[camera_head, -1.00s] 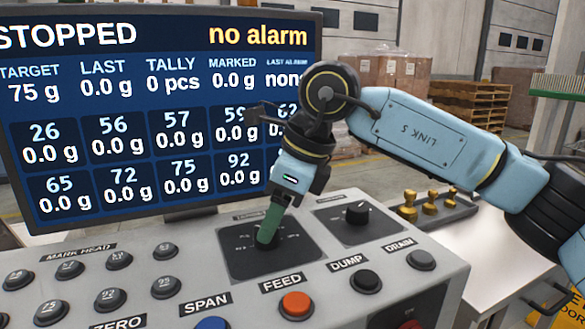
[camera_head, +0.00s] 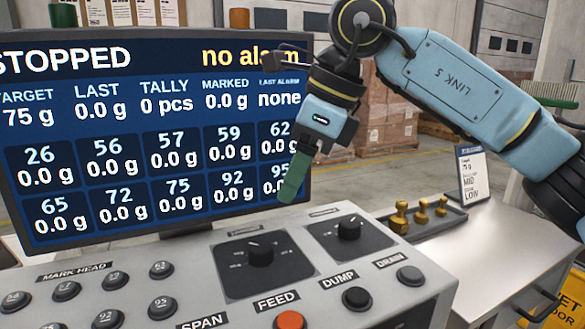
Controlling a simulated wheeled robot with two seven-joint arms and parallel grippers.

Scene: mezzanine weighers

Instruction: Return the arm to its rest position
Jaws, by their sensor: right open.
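My right arm comes in from the right. Its gripper (camera_head: 297,180), with green fingers, hangs in the air above the back edge of the control panel (camera_head: 225,290), in front of the screen's lower right corner. It is open and appears empty, and it is apart from the large rotary knob (camera_head: 261,253) below it. The knob stands on a dark plate. A second rotary knob (camera_head: 349,228) is to its right. My left gripper is not in view.
The screen (camera_head: 150,130) reads STOPPED and no alarm. The panel has several black buttons and an orange FEED button (camera_head: 290,320). Right of it, a tray (camera_head: 420,226) of brass weights and a small card stand (camera_head: 472,175) sit on a pale table (camera_head: 490,250).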

